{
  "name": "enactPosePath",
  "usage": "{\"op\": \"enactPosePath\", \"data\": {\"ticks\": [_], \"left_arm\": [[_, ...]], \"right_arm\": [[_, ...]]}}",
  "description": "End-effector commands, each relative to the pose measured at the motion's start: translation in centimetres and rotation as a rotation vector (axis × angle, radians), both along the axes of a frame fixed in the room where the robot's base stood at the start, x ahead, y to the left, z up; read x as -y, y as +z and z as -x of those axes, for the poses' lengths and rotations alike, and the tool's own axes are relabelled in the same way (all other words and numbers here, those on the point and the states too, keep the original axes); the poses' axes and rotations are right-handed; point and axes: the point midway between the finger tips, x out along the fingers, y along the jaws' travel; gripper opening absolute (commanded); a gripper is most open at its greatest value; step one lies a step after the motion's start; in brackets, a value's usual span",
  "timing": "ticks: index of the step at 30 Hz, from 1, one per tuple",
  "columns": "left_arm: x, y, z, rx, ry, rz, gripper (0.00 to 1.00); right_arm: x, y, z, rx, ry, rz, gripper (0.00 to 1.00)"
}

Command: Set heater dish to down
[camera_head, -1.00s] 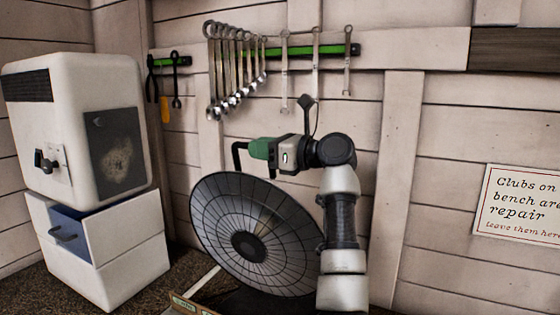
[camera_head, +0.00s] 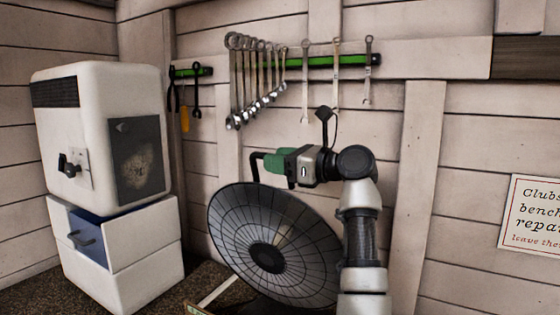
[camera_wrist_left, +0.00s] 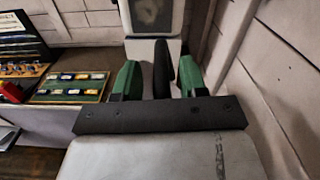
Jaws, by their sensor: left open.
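The heater dish (camera_head: 232,237) is a dark round bowl with a ribbed face and a black hub. It stands tilted, its face turned towards me and partly upward. A black handle (camera_head: 255,169) rises behind its upper rim. My left gripper (camera_head: 262,158) is at that handle, above the dish. In the left wrist view its two green fingers (camera_wrist_left: 158,80) are apart, with the upright black handle (camera_wrist_left: 162,62) between them. I cannot tell whether either finger touches it. My left arm covers the dish's right edge. The right gripper is out of view.
A white cabinet (camera_head: 88,130) stands on a drawer unit (camera_head: 140,275) at the left. Wrenches (camera_head: 238,85) hang on a green rail on the wall behind. A sign (camera_head: 530,218) is at the right. A tray of small items (camera_wrist_left: 70,88) shows in the wrist view.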

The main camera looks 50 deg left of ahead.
Motion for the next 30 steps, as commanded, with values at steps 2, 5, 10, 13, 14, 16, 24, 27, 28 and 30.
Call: {"op": "enactPosePath", "data": {"ticks": [2, 5, 10, 13, 14, 16, 24, 27, 28, 30], "left_arm": [[0.5, -0.1, -0.2, 0.001, -0.002, 0.000, 0.42], [1.7, -0.3, -0.6, 0.000, -0.004, 0.001, 0.42], [5.1, -0.4, -1.7, 0.000, -0.004, 0.001, 0.42], [7.0, -0.3, -2.3, -0.001, -0.005, 0.001, 0.42], [7.5, -0.3, -2.4, -0.001, -0.004, 0.000, 0.42], [8.5, -0.3, -2.7, -0.001, -0.004, 0.001, 0.42], [10.3, 0.0, -3.3, 0.000, -0.001, 0.000, 0.42], [10.3, 0.0, -3.3, 0.000, 0.000, 0.001, 0.42], [10.3, 0.0, -3.3, 0.000, 0.000, 0.001, 0.42], [10.3, 0.0, -3.3, 0.000, -0.001, 0.001, 0.42]], "right_arm": [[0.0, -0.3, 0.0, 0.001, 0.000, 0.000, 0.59], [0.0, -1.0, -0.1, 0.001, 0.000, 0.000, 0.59], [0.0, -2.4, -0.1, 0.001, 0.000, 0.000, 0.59], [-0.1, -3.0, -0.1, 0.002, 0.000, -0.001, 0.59], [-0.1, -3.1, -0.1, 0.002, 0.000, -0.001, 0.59], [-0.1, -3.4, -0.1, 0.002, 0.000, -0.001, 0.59], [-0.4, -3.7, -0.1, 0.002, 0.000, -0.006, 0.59], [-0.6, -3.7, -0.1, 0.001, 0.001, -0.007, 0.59], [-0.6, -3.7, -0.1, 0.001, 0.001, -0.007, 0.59], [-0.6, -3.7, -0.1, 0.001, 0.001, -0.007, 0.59]]}}
